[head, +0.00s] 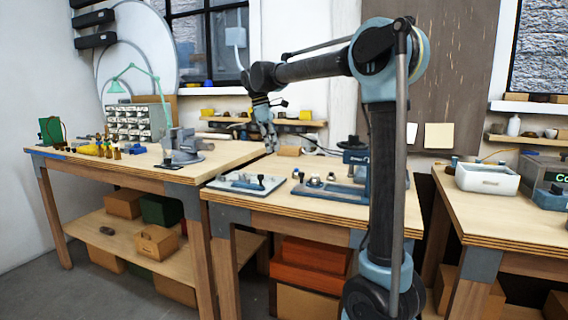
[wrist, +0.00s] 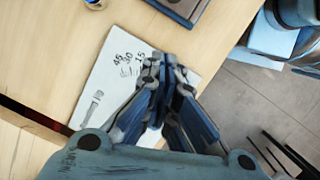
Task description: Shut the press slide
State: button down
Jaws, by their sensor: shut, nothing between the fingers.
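My gripper (head: 270,143) hangs over the middle bench in the head view, above and behind a pale plate. In the wrist view my gripper (wrist: 157,62) is shut and empty, with its fingertips over the pale plate. A blue press-like fixture (head: 335,192) with metal knobs lies on the middle bench, right of the plate. Its dark corner (wrist: 182,8) seems to show at the top of the wrist view. A taller blue and black unit (head: 355,150) stands behind it, partly hidden by my arm. I cannot tell which part is the slide or how far open it is.
The pale plate (wrist: 97,92) carries 45, 30, 15 marks and a tool drawing; a dark lever piece (head: 262,183) sits on it in the head view. A grey vise (head: 183,148) stands on the left bench. A white bin (head: 487,180) is on the right bench.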

jog(key=x, duration=0.9)
jog(key=shift+f, duration=0.2)
jog(key=d, duration=0.2)
jog(key=shift+d+f, duration=0.1)
jog(key=shift+d, duration=1)
jog(key=shift+s+d, duration=0.1)
